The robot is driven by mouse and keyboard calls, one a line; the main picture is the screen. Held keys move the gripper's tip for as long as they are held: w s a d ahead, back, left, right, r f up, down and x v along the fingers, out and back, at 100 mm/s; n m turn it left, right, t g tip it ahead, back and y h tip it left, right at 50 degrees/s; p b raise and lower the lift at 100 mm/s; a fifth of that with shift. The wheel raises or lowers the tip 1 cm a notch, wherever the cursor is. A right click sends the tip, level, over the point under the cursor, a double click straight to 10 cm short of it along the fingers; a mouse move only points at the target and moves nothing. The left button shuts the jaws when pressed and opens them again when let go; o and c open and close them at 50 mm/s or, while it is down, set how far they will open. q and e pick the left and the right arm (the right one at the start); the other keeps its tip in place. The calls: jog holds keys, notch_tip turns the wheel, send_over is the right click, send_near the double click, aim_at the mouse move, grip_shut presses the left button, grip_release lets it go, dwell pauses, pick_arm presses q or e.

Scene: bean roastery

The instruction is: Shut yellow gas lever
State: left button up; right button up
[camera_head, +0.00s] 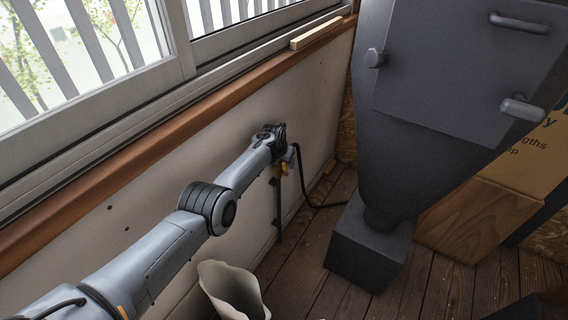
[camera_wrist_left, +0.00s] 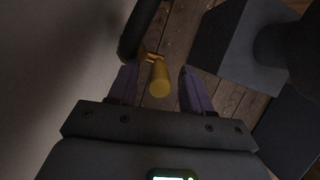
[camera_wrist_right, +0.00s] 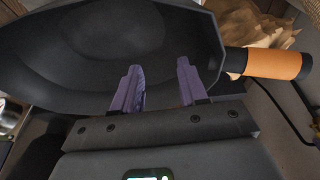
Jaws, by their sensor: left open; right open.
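The yellow gas lever (camera_head: 284,168) sits on a dark pipe near the wall in the head view, just below my left gripper (camera_head: 284,150). In the left wrist view, the lever (camera_wrist_left: 159,80) shows as a yellow rod with a rounded end, between the fingers of my left gripper (camera_wrist_left: 159,88). The fingers are open, with a gap on both sides of the lever. In the right wrist view, my right gripper (camera_wrist_right: 158,85) is open and empty in front of a dark round pan-like vessel. My right gripper is out of the head view.
A black hose (camera_head: 318,205) runs from the pipe along the floor. A large grey hopper machine (camera_head: 425,150) stands to the right, with a wooden box (camera_head: 478,222) beside it. A pale open sack (camera_head: 232,290) is at the bottom. An orange handle (camera_wrist_right: 278,65) projects by the dark vessel (camera_wrist_right: 110,45).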

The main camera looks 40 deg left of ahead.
pick_arm(q)
grip_shut()
dwell(0.3)
